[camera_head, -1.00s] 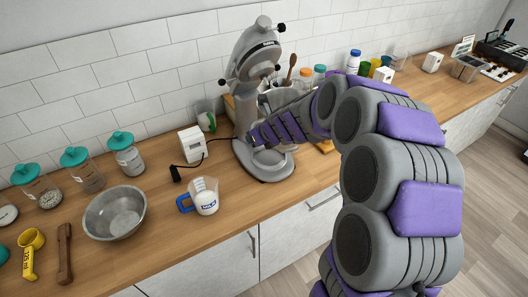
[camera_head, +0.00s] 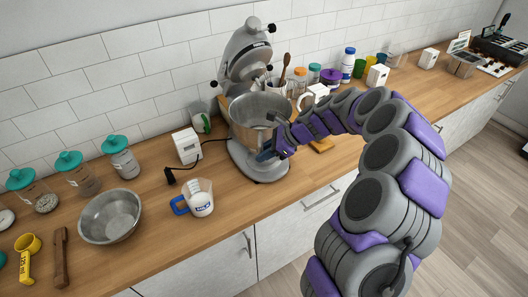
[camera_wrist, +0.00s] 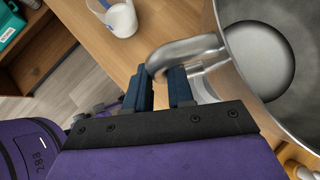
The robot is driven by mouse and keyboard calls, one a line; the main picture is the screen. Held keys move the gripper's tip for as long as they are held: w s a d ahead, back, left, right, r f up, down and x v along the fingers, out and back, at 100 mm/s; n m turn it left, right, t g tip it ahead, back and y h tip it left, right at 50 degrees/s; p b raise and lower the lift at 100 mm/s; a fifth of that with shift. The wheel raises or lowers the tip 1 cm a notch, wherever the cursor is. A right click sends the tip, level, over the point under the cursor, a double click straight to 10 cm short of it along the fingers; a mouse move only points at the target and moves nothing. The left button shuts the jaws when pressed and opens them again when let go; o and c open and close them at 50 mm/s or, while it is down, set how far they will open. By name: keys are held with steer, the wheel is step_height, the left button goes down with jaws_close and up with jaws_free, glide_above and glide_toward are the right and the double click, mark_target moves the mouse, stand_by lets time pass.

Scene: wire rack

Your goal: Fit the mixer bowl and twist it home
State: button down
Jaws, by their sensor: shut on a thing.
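The steel mixer bowl (camera_head: 262,106) is upright at the grey stand mixer (camera_head: 248,52), above its round base (camera_head: 262,172). The mixer head is tilted up. My gripper (camera_head: 268,153) is at the bowl's front, low on its side. In the wrist view, my gripper (camera_wrist: 161,88) is shut on the bowl's curved metal handle (camera_wrist: 190,50), with a dark blue finger on each side. The bowl (camera_wrist: 232,80) fills the right of that view. Whether the bowl's foot touches the base is hidden by my gripper and the bowl.
A measuring jug (camera_head: 200,197) and a smaller steel bowl (camera_head: 110,215) stand left of the mixer. A white box (camera_head: 187,146) with a black cord is behind the jug. Lidded jars (camera_head: 120,157) line the wall. Several bottles and cups stand right of the mixer.

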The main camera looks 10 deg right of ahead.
steer(key=shift+a+r+p, duration=0.15)
steer(key=shift+a+p, duration=0.15)
steer(key=shift+a, duration=0.2)
steer(key=shift+m+p, duration=0.3)
steer(key=shift+p, duration=0.2)
steer(key=shift+s+d+t, duration=0.1)
steer(key=shift+s+t, duration=0.05)
steer(key=shift+t, duration=0.15)
steer(key=shift+f, duration=2.25)
steer(key=shift+d+f, duration=0.35)
steer(key=shift+f, duration=0.2)
steer(key=shift+a, duration=0.15)
steer(key=shift+r+p, duration=0.1)
steer(key=shift+p, duration=0.55)
steer(key=shift+p, duration=0.35)
